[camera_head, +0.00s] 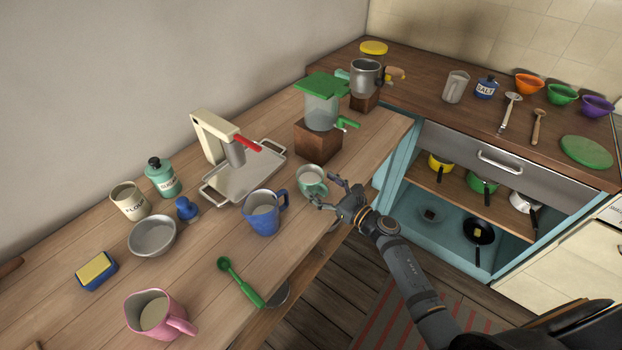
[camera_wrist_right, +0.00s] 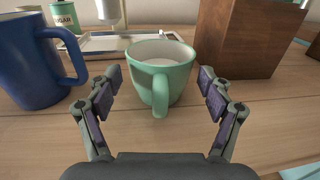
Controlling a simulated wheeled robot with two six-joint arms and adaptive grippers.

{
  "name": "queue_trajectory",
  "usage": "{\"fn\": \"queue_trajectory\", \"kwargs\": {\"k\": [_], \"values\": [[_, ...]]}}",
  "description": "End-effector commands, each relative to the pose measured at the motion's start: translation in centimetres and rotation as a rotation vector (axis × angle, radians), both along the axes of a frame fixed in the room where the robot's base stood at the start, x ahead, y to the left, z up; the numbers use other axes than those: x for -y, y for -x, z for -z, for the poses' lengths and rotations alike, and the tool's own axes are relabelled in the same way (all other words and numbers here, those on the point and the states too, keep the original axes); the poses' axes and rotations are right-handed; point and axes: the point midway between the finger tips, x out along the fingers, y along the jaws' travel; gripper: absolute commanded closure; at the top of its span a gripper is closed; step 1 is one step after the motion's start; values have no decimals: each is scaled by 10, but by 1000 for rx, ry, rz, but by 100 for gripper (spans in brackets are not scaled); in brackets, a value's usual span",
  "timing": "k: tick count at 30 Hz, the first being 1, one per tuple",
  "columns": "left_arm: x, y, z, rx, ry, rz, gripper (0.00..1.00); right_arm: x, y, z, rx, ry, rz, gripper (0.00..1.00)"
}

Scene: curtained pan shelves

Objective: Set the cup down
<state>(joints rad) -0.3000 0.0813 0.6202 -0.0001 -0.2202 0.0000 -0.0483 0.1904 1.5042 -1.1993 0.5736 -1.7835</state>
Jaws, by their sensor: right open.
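A green cup (camera_head: 311,182) stands upright on the wooden counter (camera_head: 200,290), near its front edge. In the right wrist view the green cup (camera_wrist_right: 160,75) is centred, with its handle facing my gripper. My right gripper (camera_head: 325,190) is open at the cup, and its fingers (camera_wrist_right: 162,90) show spread on either side of the handle, with gaps to the cup. A blue mug (camera_head: 263,215) stands left of the green cup and also shows at the left of the right wrist view (camera_wrist_right: 32,62). My left gripper is not in view.
A wooden block (camera_head: 318,143) carrying a green-lidded grinder stands behind the cup. A pink mug (camera_head: 155,314) and a green spoon (camera_head: 240,282) lie nearer. Open pan shelves (camera_head: 450,225) are at right.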

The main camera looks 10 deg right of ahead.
Motion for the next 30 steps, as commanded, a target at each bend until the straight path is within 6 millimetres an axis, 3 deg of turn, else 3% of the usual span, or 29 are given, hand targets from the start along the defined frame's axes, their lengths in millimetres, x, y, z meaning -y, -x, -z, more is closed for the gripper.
{"fn": "queue_trajectory", "kwargs": {"k": [7,24,30], "values": [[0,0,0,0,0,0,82,-1,-2,1,-1,1,0,21],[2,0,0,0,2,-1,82,-1,-2,1,-1,1,1,98],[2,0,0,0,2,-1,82,-1,-2,1,-1,1,1,100]]}}
